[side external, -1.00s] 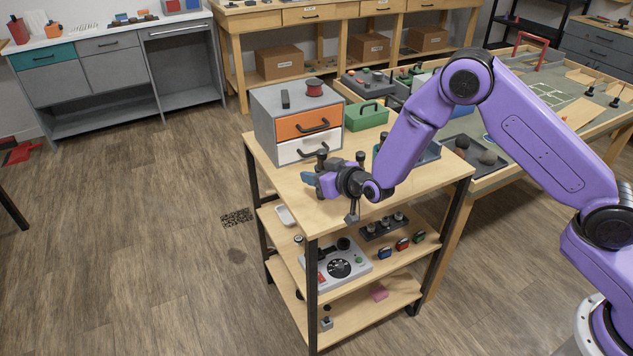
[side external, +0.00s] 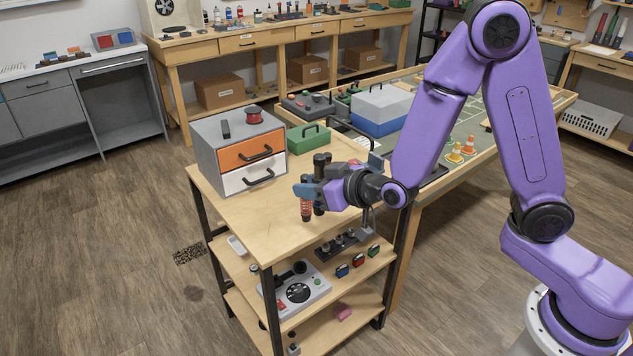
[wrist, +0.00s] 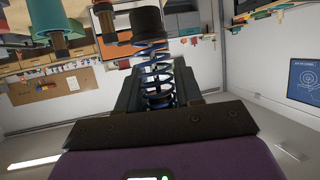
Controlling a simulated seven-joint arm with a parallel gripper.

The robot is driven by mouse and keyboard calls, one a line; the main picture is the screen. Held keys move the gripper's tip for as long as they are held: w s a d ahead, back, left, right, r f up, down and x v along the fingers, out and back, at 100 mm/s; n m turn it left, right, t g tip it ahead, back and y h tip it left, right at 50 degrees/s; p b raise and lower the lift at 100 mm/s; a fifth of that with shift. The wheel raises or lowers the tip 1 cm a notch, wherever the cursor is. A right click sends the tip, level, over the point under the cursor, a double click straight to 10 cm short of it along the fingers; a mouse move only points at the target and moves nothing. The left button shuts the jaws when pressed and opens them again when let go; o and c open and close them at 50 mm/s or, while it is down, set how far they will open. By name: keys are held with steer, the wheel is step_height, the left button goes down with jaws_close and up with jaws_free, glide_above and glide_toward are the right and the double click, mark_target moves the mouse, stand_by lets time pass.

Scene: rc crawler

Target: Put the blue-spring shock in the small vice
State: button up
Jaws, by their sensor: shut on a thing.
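The blue-spring shock (wrist: 157,75) stands between my fingers in the wrist view, its coil clear and a dark cap at its end. My gripper (side external: 308,190) is shut on it, above the front part of the wooden cart top. In the side view the fingers and wrist hide much of the shock; its blue coil cannot be made out there. A red spring (side external: 306,209) shows just below the fingertips; whether it touches them is unclear. A blue-grey piece (side external: 376,163) shows behind my wrist; I cannot tell whether it is the small vice.
A grey drawer cabinet (side external: 207,157) stands at the back left of the cart top (side external: 237,208), with a green case (side external: 304,137) beside it. The cart top is bare in front of the cabinet. Lower shelves hold a grey device (side external: 298,291) and small parts.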

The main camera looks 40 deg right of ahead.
steer(key=w+d+r, duration=0.1)
steer(key=w+d, duration=0.1)
steer(key=d, duration=1.3)
steer(key=w+d, duration=0.2)
steer(key=d, duration=1.2)
glide_above(376, 163)
steer(key=w+a, duration=0.2)
steer(key=a, duration=0.1)
step_height(376, 163, down, 9)
steer(key=shift+a, duration=0.1)
steer(key=shift+w+f, duration=0.15)
steer(key=shift+f, duration=0.75)
steer(key=shift+w+f, duration=0.1)
steer(key=shift+f, duration=0.75)
steer(key=shift+f, duration=0.2)
steer(key=o, duration=1.1)
steer(key=shift+c, duration=0.2)
steer(key=shift+r, duration=0.1)
